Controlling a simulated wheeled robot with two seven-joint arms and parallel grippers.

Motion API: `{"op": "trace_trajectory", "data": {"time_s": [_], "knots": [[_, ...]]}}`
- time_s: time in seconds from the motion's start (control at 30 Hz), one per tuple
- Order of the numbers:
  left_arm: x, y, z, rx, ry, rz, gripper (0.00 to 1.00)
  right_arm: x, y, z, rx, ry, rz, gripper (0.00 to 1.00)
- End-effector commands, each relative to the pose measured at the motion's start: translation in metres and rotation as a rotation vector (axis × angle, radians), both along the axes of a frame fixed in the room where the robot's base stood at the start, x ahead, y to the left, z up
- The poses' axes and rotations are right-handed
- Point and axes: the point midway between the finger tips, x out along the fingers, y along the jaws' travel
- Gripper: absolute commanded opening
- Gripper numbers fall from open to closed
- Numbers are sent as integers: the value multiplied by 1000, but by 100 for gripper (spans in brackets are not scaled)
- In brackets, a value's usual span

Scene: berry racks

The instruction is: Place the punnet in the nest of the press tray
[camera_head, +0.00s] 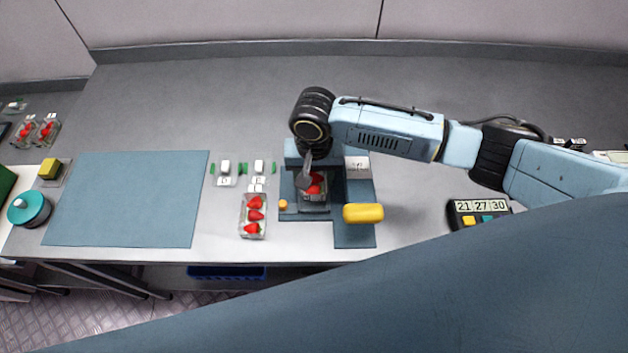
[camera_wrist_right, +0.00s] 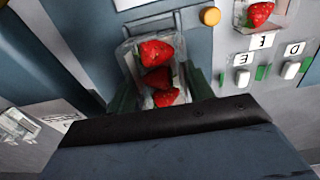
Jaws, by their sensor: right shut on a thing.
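The clear punnet (camera_head: 322,195) with several strawberries is at the press tray (camera_head: 316,209), under my right gripper (camera_head: 306,183). In the right wrist view the punnet (camera_wrist_right: 137,57) sits between the two dark fingers of my right gripper (camera_wrist_right: 160,95), which is shut on it. The punnet looks slightly turned against the tray edges (camera_wrist_right: 152,20). Whether its base rests in the nest is hidden by the gripper and berries. My left gripper is not in view.
The blue press (camera_head: 292,150) stands behind the tray, with a yellow handle (camera_head: 363,213) on the right and an orange knob (camera_head: 283,204) on the left. Another strawberry punnet (camera_head: 243,226) stands left of it. A blue mat (camera_head: 125,200) further left is bare.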

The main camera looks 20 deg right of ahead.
Motion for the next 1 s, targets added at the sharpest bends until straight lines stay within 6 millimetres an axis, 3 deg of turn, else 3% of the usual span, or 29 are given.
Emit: {"op": "trace_trajectory", "data": {"time_s": [0.2,0.57,0.6,0.7,0.73,1.0], "knots": [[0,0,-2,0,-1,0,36,-1,-1,-29,-4,2,0,23],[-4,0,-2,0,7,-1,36,-1,0,-33,-1,1,0,23],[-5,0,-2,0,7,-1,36,-1,0,-32,-1,1,0,57],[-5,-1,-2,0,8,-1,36,-1,0,-32,-1,1,0,70],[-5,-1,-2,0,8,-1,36,-1,0,-32,-1,1,0,74],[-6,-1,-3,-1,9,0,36,-1,0,-32,-2,1,0,74]]}}
